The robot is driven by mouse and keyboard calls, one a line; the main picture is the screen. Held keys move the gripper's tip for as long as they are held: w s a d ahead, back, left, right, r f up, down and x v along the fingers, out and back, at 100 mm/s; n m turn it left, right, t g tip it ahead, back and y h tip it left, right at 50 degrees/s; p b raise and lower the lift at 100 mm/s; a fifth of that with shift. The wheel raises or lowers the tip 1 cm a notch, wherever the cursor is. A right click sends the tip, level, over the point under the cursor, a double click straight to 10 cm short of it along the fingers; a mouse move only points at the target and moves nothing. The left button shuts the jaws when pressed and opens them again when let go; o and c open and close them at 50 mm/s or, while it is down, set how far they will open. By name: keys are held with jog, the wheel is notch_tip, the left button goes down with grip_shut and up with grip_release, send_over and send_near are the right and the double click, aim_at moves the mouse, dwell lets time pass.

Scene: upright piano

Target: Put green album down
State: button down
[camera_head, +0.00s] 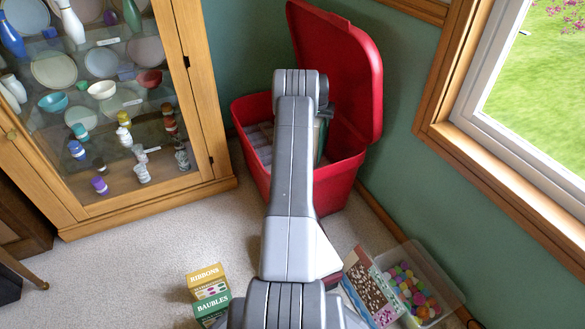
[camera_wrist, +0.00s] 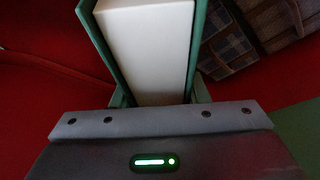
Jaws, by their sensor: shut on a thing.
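The green album (camera_wrist: 148,52), with green covers around a thick block of white pages, fills the upper middle of the wrist view. My gripper (camera_wrist: 160,98) is shut on it, with a jaw at each side of its near end. In the head view a narrow strip of the album (camera_head: 321,138) shows right of my arm, at the open red bin (camera_head: 335,185). My arm hides the gripper and most of the album there. I cannot tell whether the album touches anything in the bin.
The bin's raised red lid (camera_head: 345,75) stands at its back right. Greyish contents (camera_head: 262,143) lie in its left part; a dark patterned thing (camera_wrist: 235,35) shows beside the album. A glass cabinet (camera_head: 205,120) stands left. Small boxes (camera_head: 208,285) and a clear tub (camera_head: 445,290) are on the carpet.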

aim_at(321, 131)
jog(key=f+b, duration=0.1)
jog(key=f, duration=0.2)
jog(key=f+b, duration=0.1)
jog(key=f, duration=0.3)
jog(key=f+b, duration=0.2)
jog(key=f, duration=0.1)
jog(key=shift+w+d+f, duration=0.25)
jog(key=shift+w+f, duration=0.1)
jog(key=shift+f, duration=0.05)
jog(key=shift+f, duration=0.15)
jog(key=c, duration=0.8)
grip_release()
jog(key=shift+s+f, duration=0.1)
jog(key=shift+r, duration=0.45)
jog(key=p+v, duration=0.4)
jog(key=v, duration=0.7)
jog(key=shift+s+a+r, duration=0.15)
jog(key=shift+s+a, duration=0.05)
jog(key=shift+s, duration=0.05)
